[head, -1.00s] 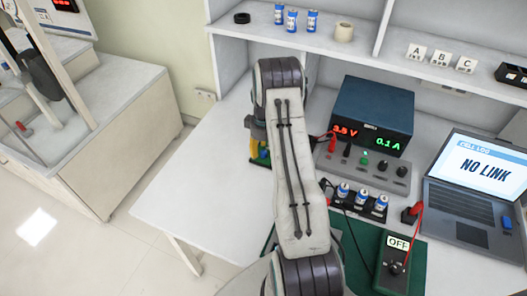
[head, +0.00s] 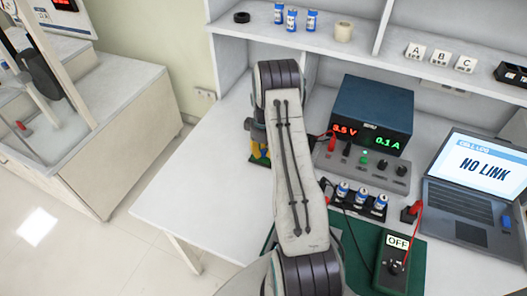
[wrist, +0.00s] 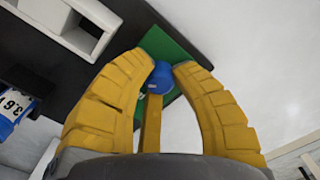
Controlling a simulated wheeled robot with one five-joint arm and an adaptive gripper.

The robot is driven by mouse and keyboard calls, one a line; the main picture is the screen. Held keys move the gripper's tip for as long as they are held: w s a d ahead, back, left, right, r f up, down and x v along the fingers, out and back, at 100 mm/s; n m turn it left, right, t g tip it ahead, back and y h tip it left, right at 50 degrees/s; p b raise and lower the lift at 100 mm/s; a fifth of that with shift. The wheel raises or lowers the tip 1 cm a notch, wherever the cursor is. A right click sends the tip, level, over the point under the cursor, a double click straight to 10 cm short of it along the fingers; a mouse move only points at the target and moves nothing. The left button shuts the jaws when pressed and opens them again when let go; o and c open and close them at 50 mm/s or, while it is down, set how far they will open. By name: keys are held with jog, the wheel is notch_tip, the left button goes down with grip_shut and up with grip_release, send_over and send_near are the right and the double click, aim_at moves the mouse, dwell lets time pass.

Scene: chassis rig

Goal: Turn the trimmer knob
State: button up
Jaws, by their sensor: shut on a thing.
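In the wrist view, the blue trimmer knob (wrist: 160,78) stands at a green board (wrist: 165,48). My gripper (wrist: 160,70) has its two thick yellow fingers closed in on the knob from both sides, with the tips at its sides. A narrow yellow bar (wrist: 151,122) runs from the knob toward the camera between the fingers; I cannot tell what it belongs to. In the head view, my gripper (head: 259,152) is a small yellow patch left of my arm, over the green board (head: 258,162). The knob is hidden there.
A blue power supply (head: 371,116) reading 3.5 V and 0.1 A stands right of my arm. Blue cells sit in a holder (head: 362,204). A green meter (head: 393,262) shows OFF. A laptop (head: 478,180) shows NO LINK. The white bench (head: 195,185) is clear at left.

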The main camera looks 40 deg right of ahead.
grip_shut()
jog(key=shift+f+n+b, duration=0.2)
jog(key=shift+n+b, duration=0.1)
jog(key=shift+b, duration=0.25)
jog(key=shift+n+b, duration=0.3)
jog(key=shift+b, duration=0.15)
jog(key=shift+r+n+b, duration=0.15)
jog(key=shift+n+b, duration=0.15)
jog(key=shift+n, duration=0.3)
